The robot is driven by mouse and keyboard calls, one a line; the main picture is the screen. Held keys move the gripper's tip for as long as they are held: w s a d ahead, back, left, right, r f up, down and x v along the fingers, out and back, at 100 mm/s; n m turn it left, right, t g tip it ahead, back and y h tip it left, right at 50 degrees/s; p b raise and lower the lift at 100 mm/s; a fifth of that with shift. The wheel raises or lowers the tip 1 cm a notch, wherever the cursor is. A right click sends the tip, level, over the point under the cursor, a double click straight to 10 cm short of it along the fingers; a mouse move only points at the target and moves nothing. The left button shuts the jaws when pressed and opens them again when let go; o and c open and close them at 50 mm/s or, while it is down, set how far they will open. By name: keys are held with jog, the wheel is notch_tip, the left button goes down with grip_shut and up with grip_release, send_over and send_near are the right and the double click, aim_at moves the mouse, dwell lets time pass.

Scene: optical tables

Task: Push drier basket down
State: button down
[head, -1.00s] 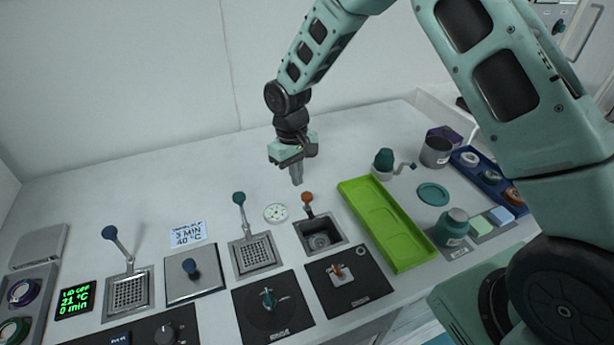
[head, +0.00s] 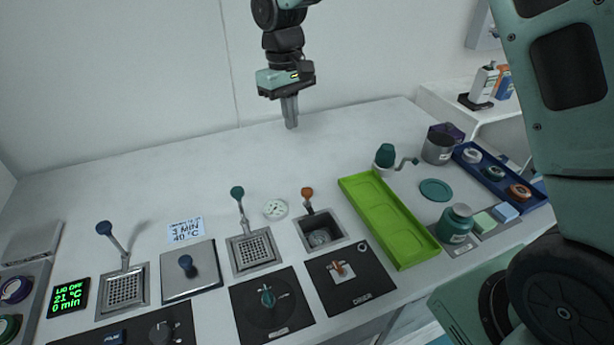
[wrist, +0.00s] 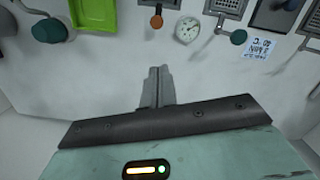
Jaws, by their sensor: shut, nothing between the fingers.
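How deep the basket sits is hard to tell. My gripper (head: 290,126) is shut and empty, pointing down, raised above and behind the orange handle and apart from it. Its closed fingers show in the wrist view (wrist: 156,72).
A teal-tipped handle (head: 237,192) with a mesh basket (head: 254,250) stands left of the well, with a round dial (head: 275,208) between. A green tray (head: 391,223) lies right. The counter behind is clear.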

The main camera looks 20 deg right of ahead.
jog(key=shift+w+a+r, duration=0.1)
jog(key=shift+r, duration=1.55)
jog(key=s+a+n, duration=0.1)
jog(key=s+a, duration=0.3)
jog(key=s, duration=0.6)
jog(key=s+a+n, duration=0.2)
jog(key=s+a, duration=0.1)
jog(key=s, duration=0.6)
jog(key=s+d+f+t+y, duration=0.1)
jog(key=s+d+f, duration=0.1)
jog(key=s, duration=1.1)
jog(key=shift+s+f+n, duration=0.35)
jog(key=shift+f+n, duration=0.05)
jog(key=shift+f, duration=0.15)
